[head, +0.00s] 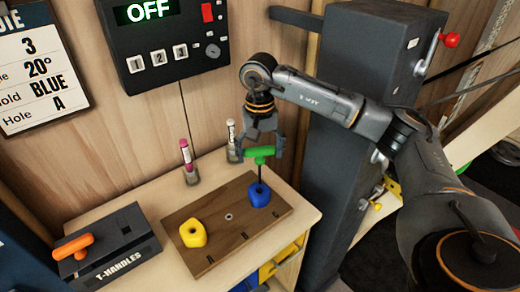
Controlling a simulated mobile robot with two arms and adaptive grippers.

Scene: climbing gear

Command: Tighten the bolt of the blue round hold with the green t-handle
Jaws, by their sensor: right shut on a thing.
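The blue round hold (259,194) sits on the brown wooden board (238,243), near the board's far right end. The green t-handle (260,153) stands upright over it, and its dark shaft runs down to the middle of the hold. I cannot tell whether the tip is seated in the bolt, which is hidden. My right gripper (261,149) points down and is shut on the green handle's grip. My left gripper is not in view.
A yellow hold (193,233) sits on the board's left part. An orange t-handle (73,246) rests on the black T-HANDLES box (108,252) at left. Two markers stand in holders behind the board. A control box (163,38) reading OFF hangs on the wall. A grey post rises at right.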

